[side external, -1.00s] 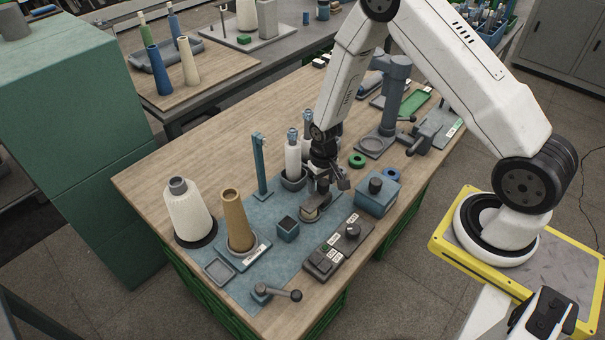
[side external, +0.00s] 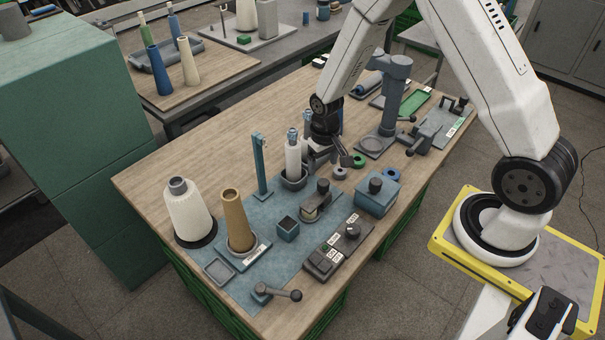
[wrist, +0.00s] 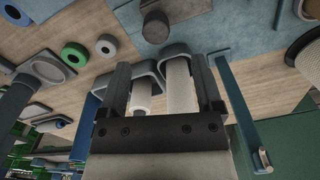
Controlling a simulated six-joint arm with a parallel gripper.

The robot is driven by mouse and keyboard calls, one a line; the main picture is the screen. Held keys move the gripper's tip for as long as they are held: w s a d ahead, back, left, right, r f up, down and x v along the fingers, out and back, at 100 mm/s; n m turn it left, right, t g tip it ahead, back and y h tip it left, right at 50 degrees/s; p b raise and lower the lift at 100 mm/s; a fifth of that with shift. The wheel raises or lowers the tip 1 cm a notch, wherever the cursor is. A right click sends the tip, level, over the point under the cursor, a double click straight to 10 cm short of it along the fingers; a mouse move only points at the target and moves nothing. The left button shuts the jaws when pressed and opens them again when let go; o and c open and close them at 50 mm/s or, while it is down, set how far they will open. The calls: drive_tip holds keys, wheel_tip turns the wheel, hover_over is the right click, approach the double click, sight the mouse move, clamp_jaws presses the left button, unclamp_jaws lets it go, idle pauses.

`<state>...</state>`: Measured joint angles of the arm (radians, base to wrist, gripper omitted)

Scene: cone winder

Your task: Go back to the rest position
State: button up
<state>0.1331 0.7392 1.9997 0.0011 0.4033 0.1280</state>
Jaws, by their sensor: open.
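My gripper (side external: 343,158) is open, with nothing held in it. In the side view it hangs above the wooden table (side external: 215,125), just right of the white spools, and partly hides the rear one. In the wrist view its two fingers (wrist: 160,85) are spread apart, and two white spools (wrist: 176,88) show beyond the space between them. The front white spool (side external: 293,160) stands upright in a grey cup. A small grey block with a rounded clamp (side external: 316,203) sits on the blue mat (side external: 285,262), clear of the gripper.
A tan cone (side external: 237,220) and a large white cone (side external: 187,212) stand at the left. A thin blue post (side external: 262,165) stands beside the spools. A grey column press (side external: 391,95), green ring (side external: 358,160) and blue box (side external: 376,194) lie right. The back left tabletop is clear.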

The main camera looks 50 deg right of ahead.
drive_tip(key=shift+r, duration=0.1)
drive_tip(key=s+a+r+n+t, duration=0.1)
drive_tip(key=s+a+r, duration=0.1)
drive_tip(key=s+r, duration=0.3)
drive_tip(key=s+a+r+n+t, duration=0.1)
drive_tip(key=s+a+r+n, duration=0.1)
drive_tip(key=s+r, duration=0.4)
drive_tip(key=shift+a+r+t, duration=0.3)
drive_tip(key=shift+a+r, duration=0.3)
drive_tip(key=shift+r, duration=0.85)
drive_tip(key=shift+c, duration=0.4)
